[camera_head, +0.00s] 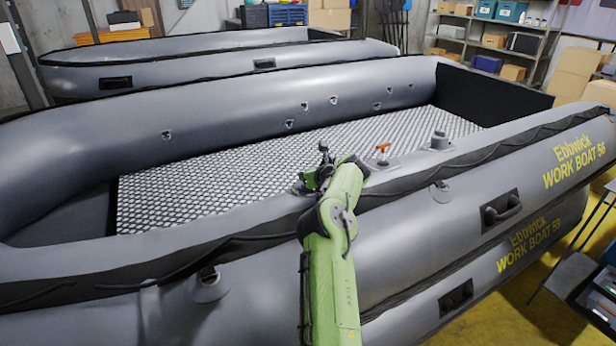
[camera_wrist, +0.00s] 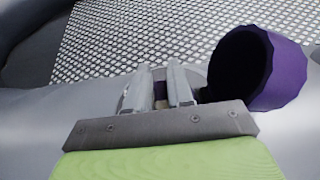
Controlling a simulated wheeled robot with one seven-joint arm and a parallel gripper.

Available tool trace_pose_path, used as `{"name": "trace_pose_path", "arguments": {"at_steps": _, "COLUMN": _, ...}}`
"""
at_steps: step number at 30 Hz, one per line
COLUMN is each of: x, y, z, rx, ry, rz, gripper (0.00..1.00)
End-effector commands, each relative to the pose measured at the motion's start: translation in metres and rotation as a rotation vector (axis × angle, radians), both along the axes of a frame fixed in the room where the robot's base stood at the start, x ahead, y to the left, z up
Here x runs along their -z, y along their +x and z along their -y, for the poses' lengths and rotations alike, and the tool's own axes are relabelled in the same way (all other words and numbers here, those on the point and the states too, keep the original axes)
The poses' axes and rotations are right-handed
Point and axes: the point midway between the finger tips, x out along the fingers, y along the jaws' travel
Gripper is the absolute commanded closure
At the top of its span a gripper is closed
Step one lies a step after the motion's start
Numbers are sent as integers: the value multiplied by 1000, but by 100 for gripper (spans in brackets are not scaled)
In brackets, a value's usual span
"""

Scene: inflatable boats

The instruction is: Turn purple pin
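In the wrist view, a small purple piece (camera_wrist: 160,88), which looks like the purple pin, shows between the two metal fingers of my gripper (camera_wrist: 162,86). The fingers stand a narrow gap apart on either side of it. I cannot tell whether they press on it. A beige bit shows just below the purple. A large purple cap (camera_wrist: 285,75) with a dark hollow inside is right of the fingers. In the head view, my gripper (camera_head: 324,158) is over the near tube of the front boat, and the pin is hidden or too small to make out.
The front grey boat (camera_head: 90,250) has a patterned metal floor (camera_head: 210,185). On its near tube, an orange handle (camera_head: 382,149) and a grey valve cap (camera_head: 439,141) stand right of my arm. A second boat (camera_head: 190,75) lies behind. Shelves with boxes (camera_head: 495,40) are at the back right.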

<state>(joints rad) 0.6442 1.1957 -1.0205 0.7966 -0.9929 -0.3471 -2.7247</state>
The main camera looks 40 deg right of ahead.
Motion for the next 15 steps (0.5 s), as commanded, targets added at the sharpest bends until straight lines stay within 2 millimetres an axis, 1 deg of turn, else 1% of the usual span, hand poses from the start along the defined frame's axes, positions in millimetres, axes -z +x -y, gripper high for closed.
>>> {"name": "trace_pose_path", "arguments": {"at_steps": 1, "x": 0, "y": 0, "z": 0, "rx": 0, "ry": 0, "rz": 1, "gripper": 70}}
{"name": "trace_pose_path", "arguments": {"at_steps": 3, "x": 0, "y": 0, "z": 0, "rx": 0, "ry": 0, "rz": 0, "gripper": 62}}
{"name": "trace_pose_path", "arguments": {"at_steps": 11, "x": 1, "y": -1, "z": 0, "rx": 1, "ry": 1, "rz": -3, "gripper": 62}}
{"name": "trace_pose_path", "arguments": {"at_steps": 13, "x": -1, "y": -4, "z": -1, "rx": 1, "ry": 1, "rz": -3, "gripper": 62}}
{"name": "trace_pose_path", "arguments": {"at_steps": 15, "x": -5, "y": -12, "z": -3, "rx": 4, "ry": 1, "rz": -3, "gripper": 62}}
